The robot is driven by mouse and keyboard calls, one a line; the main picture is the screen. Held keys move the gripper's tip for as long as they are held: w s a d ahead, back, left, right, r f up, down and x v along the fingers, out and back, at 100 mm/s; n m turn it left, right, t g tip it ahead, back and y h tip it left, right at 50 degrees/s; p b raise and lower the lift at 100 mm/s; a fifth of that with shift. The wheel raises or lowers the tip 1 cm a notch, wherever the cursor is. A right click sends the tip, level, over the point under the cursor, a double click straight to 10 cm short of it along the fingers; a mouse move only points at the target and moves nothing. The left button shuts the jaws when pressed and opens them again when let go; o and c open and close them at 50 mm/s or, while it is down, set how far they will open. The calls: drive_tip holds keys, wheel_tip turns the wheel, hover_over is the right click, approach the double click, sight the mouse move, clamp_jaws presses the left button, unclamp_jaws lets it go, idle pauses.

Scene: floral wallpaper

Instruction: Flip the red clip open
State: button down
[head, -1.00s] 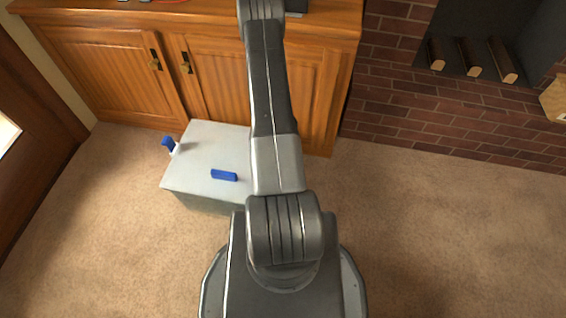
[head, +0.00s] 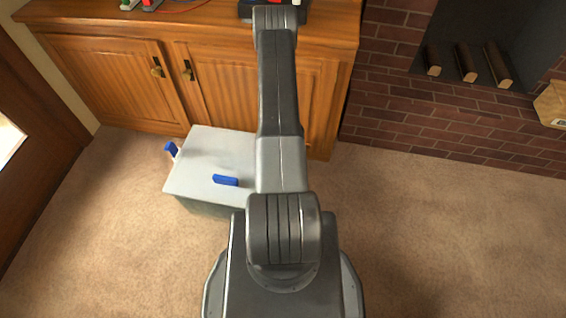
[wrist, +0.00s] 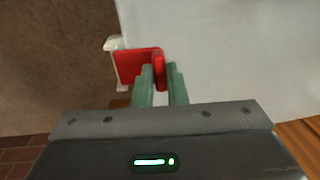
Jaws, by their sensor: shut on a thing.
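The red clip (wrist: 135,66) shows in the wrist view beside a pale box side, with a small white bracket (wrist: 113,44) at its upper left. My gripper (wrist: 161,70) has its two green fingers around the clip's right-hand end, shut on it. The white box (head: 210,155) stands on the carpet in the head view. My arm covers the box's right part, so the red clip and my gripper are hidden in the head view.
A wooden cabinet (head: 110,75) stands behind the box, with several objects on its top. A brick fireplace (head: 430,125) with logs is at the back right. The carpet (head: 450,230) to the right is clear.

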drive_tip(key=d+r+y+p, duration=0.1)
drive_tip(key=p, duration=0.2)
drive_tip(key=shift+s+r, duration=0.1)
drive_tip(key=shift+d+y+p, duration=0.2)
drive_tip(key=shift+y+p, duration=0.5)
drive_tip(key=shift+s+d+t+y, duration=0.1)
drive_tip(key=shift+d+t+y, duration=0.3)
drive_tip(key=shift+y, duration=0.4)
drive_tip(key=shift+s+d+y+b, duration=0.1)
drive_tip(key=shift+d+y+b, duration=0.65)
drive_tip(key=shift+y+b, duration=0.4)
drive_tip(key=d+t+y+b, duration=0.1)
drive_tip(key=y+b, duration=0.2)
drive_tip(key=shift+s+d+b, duration=0.15)
drive_tip(key=shift+d+b, duration=0.05)
drive_tip(key=shift+b, duration=0.1)
drive_tip(key=d+y+b, duration=0.1)
drive_tip(key=y+b, duration=0.2)
drive_tip(key=b, duration=0.2)
drive_tip(key=d+f+t+y+b, duration=0.1)
drive_tip(key=d+y+b, duration=0.1)
drive_tip(key=b, duration=0.3)
drive_tip(key=d+y+b, duration=0.1)
drive_tip(key=y+b, duration=0.2)
drive_tip(key=b, duration=0.2)
drive_tip(key=shift+s+d+f+t+y, duration=0.15)
drive_tip(key=shift+s+f+t+y, duration=0.15)
drive_tip(key=shift+s+t+y, duration=0.1)
drive_tip(key=shift+d, duration=0.1)
